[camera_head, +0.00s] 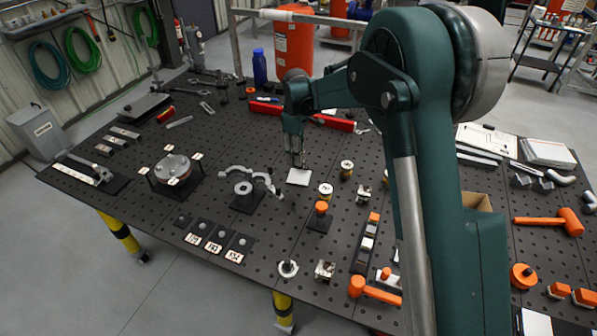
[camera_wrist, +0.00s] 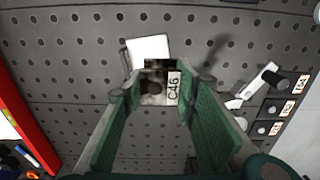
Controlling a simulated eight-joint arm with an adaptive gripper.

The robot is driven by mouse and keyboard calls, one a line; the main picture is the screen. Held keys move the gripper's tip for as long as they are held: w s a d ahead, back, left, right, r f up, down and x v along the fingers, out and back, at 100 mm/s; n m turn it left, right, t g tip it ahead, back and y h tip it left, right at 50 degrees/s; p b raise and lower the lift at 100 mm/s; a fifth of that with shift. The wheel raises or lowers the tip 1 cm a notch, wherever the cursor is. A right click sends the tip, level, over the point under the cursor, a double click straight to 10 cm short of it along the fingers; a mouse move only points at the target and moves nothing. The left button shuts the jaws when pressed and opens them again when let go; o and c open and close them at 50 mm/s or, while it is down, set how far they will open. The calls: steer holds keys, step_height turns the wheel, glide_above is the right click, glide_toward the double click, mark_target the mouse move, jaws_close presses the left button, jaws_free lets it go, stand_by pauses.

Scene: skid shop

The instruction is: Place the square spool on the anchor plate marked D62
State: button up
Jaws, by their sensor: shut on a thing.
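My gripper (camera_head: 298,163) is over the middle of the table; in the wrist view its green fingers (camera_wrist: 155,88) close on a squarish, mottled metal piece with a dark centre. It looks like the square spool (camera_wrist: 153,90), with a white C46 label on its right side; the fingers hide part of it. A row of dark anchor plates (camera_head: 217,241) with round knobs and white labels lies at the table's front left. These plates (camera_wrist: 272,105) also show at the right of the wrist view. I cannot read D62 for certain on any of them.
A white square (camera_head: 299,177) lies just below my gripper. A round flanged fixture (camera_head: 172,169) and a curved clamp piece (camera_head: 250,185) stand to the left. Gold spools (camera_head: 326,192) and square metal pieces (camera_head: 325,270) stand to the right and front. Bare perforated table lies between.

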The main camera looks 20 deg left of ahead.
steer(key=shift+f, duration=2.85)
steer(key=shift+f, duration=0.15)
steer(key=shift+f+p, duration=0.3)
steer(key=shift+f, duration=1.4)
steer(key=shift+f, duration=0.2)
steer(key=o, duration=1)
steer(key=shift+r, duration=0.2)
step_height(320, 180, up, 12)
steer(key=shift+b, duration=0.3)
